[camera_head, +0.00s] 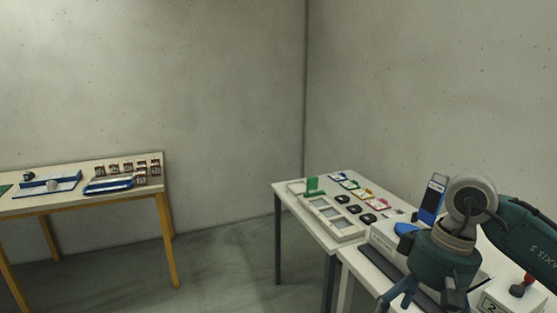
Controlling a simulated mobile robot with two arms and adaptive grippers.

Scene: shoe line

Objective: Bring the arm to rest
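My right arm comes in from the right edge, green with a grey joint. Its gripper (425,298) points down over the near white table at the lower right. Its fingers are spread apart, and I see nothing held between them. The fingertips are close to or past the bottom edge of the view, so their height over the table is unclear. My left arm and gripper are not in view.
The near white table (372,268) holds a blue upright device (432,198) and a box with a red-knobbed lever (521,286). Behind it, a table (290,200) carries a frame tray (335,217) and small coloured parts. A wooden-legged table (120,197) stands left. Floor between is clear.

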